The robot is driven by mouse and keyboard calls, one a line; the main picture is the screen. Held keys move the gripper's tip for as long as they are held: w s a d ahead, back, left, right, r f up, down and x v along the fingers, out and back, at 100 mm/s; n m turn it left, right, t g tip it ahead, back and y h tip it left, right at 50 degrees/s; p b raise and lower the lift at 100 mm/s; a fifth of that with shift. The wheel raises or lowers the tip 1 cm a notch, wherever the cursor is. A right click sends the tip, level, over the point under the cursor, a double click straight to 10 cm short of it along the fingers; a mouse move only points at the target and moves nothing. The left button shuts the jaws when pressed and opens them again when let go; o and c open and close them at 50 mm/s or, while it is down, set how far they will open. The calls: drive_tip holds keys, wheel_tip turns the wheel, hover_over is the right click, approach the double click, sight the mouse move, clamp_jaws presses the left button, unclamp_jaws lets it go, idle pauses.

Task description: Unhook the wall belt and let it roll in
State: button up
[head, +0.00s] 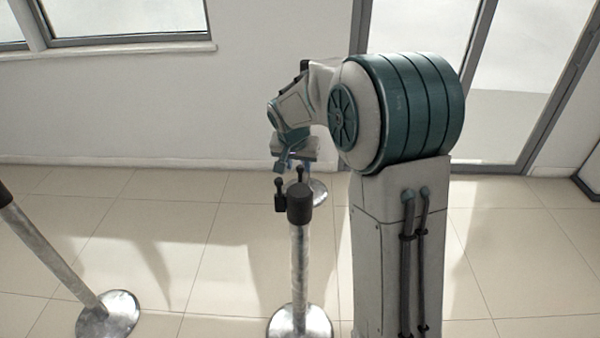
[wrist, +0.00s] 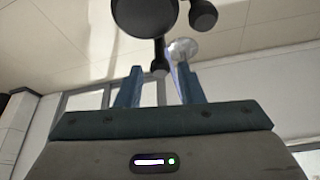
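A metal post (head: 299,265) with a black cylindrical head (head: 300,203) stands in front of my arm in the head view. Small black knobbed pieces (head: 280,194) stick out of its head; I cannot tell which one is the belt's hook end. My gripper (head: 291,167) is just beyond and above the post head, pointing down. In the wrist view my gripper (wrist: 160,76) has its two blue fingers apart. A black knobbed piece (wrist: 160,58) shows near the gap between the fingertips, not clearly held. No stretched belt can be made out in either view.
A second post (head: 50,250) leans in view at the left, on a round metal base (head: 108,315). Another round base (head: 317,190) shows behind my gripper. The white wall (head: 150,110) and a glass door (head: 420,30) stand behind. The tiled floor (head: 150,240) between the posts is clear.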

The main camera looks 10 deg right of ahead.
sight(300, 169)
drive_tip(key=x, duration=0.6)
clamp_jaws()
